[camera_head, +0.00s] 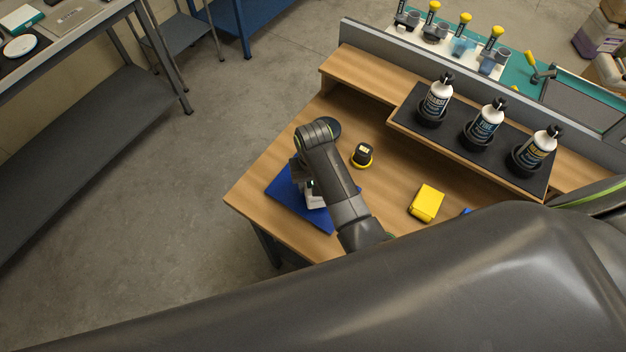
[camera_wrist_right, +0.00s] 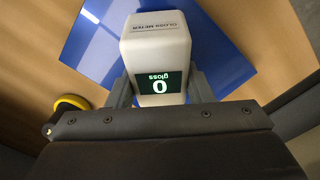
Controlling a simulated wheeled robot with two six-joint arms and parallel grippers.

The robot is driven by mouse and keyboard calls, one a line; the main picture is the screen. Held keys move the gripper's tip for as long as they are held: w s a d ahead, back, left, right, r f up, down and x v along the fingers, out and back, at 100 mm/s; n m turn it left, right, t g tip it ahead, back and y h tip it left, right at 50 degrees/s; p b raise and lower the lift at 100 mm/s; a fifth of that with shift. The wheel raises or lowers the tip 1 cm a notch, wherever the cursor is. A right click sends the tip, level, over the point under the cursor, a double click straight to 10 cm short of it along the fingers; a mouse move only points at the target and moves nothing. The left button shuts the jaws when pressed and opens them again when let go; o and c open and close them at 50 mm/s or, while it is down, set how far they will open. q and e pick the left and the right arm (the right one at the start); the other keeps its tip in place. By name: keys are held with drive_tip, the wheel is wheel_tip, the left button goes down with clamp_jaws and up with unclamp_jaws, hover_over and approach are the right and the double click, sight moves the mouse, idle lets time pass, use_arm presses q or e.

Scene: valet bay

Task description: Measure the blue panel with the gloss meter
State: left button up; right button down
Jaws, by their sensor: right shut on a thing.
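The blue panel (camera_head: 284,191) lies flat at the left end of the wooden table. It fills much of the upper wrist view (camera_wrist_right: 205,35) too. The white gloss meter (camera_wrist_right: 157,45) is between the fingers of my right gripper (camera_wrist_right: 160,88), which is shut on it. Its lit screen reads "0 gloss", inverted in the picture. In the head view the gloss meter (camera_head: 314,199) shows only in part under my right arm, over the panel. I cannot tell whether its base touches the panel. My left gripper is out of view.
A round black-and-yellow item (camera_head: 362,155) stands right of the panel, and a yellow box (camera_head: 426,203) lies farther right on the wooden table (camera_head: 262,178). Several bottles stand on a black shelf mat (camera_head: 455,142) at the back. My own dark body hides the front.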

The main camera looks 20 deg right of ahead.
drive_tip(key=shift+w+r, duration=0.2)
drive_tip(key=shift+r, duration=3.15)
